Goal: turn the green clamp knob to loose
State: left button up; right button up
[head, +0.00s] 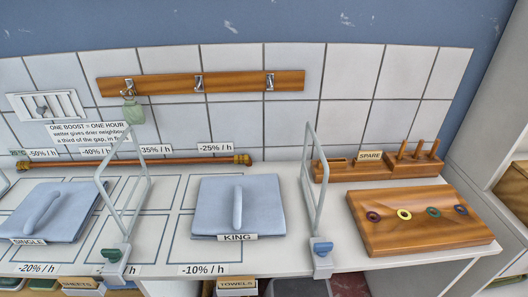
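The green clamp knob (112,254) sits on the front of a pale clamp (110,272) at the front edge of the white counter. A tall thin pale frame (147,190) rises from this clamp and leans over the counter. I cannot tell from this view whether the knob is tight or loose. A similar clamp (321,268) with a blue knob (321,248) stands further right, with its own frame (309,180). Neither of my grippers is in view.
A wooden board (400,236) with several coloured rings is at right. A copper rod (190,161) runs along the back. The counter between the green-knob clamp and KING is clear.

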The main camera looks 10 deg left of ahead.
aim_at(114, 255)
jog(key=u, duration=1.45)
